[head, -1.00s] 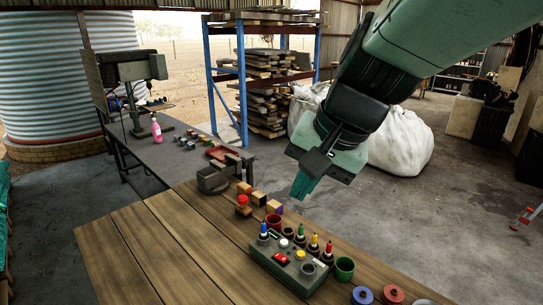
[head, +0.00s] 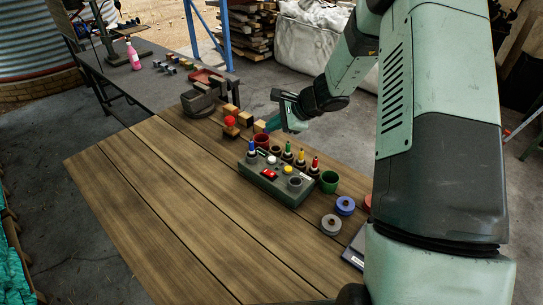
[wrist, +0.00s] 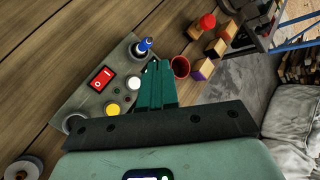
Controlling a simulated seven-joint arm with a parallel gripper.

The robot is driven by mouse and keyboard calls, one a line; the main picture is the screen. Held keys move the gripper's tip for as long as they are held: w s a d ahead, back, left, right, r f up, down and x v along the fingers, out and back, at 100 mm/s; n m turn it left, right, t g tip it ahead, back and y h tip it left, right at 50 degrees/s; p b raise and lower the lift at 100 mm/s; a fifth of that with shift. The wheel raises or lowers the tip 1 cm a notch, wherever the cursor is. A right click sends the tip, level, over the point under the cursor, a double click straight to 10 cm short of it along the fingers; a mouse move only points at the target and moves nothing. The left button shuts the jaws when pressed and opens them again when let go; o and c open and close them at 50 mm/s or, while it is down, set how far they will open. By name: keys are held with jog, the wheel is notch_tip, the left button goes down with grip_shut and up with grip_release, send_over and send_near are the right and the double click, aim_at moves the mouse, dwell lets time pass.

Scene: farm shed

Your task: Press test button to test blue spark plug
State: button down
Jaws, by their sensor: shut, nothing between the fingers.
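The grey-green tester box (head: 262,178) stands on the wooden table. It carries a red rocker switch (wrist: 102,78), a white button (wrist: 134,83) and a yellow button (wrist: 112,109). The blue spark plug (head: 252,150) stands upright in a socket at the box's left back corner; it also shows in the wrist view (wrist: 143,46). My gripper (head: 274,123) is shut and empty, above and behind the box. In the wrist view its green fingers (wrist: 154,66) point past the white button toward the blue plug, apparently above both. They partly hide the box's back edge.
Green, yellow and red spark plugs (head: 315,165) stand along the box's back. A red cup (head: 261,141) and a green cup (head: 329,181) flank it. Wooden blocks (head: 230,110) and a dark vise (head: 197,101) stand behind. Round discs (head: 345,205) lie right. The front table is clear.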

aim_at(274, 160)
jog(key=shift+w+d+f+m, duration=0.1)
jog(key=shift+w+f+m, duration=0.15)
jog(key=shift+f, duration=0.3)
jog(key=shift+f, duration=4.35)
jog(key=shift+f, duration=0.45)
jog(key=shift+f, duration=0.4)
jog(key=shift+r, duration=0.85)
